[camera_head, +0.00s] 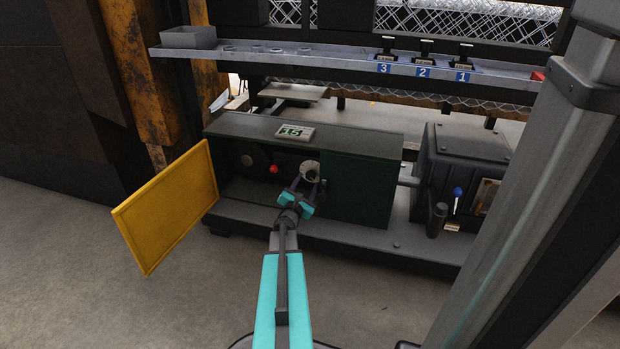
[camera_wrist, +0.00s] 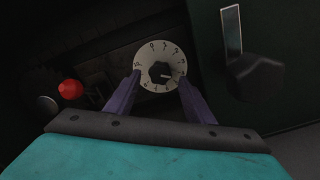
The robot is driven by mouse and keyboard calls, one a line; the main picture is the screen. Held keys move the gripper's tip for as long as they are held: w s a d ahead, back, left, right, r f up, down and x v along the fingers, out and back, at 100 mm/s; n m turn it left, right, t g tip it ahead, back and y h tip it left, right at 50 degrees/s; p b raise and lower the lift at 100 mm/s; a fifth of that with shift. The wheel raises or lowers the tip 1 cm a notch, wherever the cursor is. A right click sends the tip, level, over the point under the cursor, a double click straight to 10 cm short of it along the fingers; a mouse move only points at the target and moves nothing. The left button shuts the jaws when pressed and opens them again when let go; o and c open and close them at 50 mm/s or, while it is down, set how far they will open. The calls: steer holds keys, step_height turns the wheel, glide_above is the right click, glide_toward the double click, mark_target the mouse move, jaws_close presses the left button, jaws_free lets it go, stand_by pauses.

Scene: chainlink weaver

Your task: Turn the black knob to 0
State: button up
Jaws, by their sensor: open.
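The black knob (camera_wrist: 160,72) sits in the middle of a pale round dial (camera_wrist: 149,50) with numbers around its rim. A light mark on the knob points to the right; the number there is too small to read. In the head view the dial (camera_head: 310,169) is inside the open green cabinet (camera_head: 356,188). My gripper (camera_head: 305,184) is open in front of it. In the wrist view its two fingers (camera_wrist: 158,85) stand apart, one at each lower side of the dial, with the knob between and beyond them. I cannot tell whether they touch anything.
A red knob (camera_head: 273,169) is left of the dial. The yellow door (camera_head: 168,205) stands open on the left. A dark handle (camera_wrist: 254,76) is close on the right in the wrist view. A "15" plate (camera_head: 294,133) lies on the cabinet top.

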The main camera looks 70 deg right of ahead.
mark_target(310, 177)
steer(key=shift+d+m, duration=0.15)
steer(key=shift+m, duration=0.15)
steer(key=shift+w+d, duration=0.1)
steer(key=shift+d, duration=1.8)
steer(key=c, duration=0.8)
steer(key=shift+o, duration=0.2)
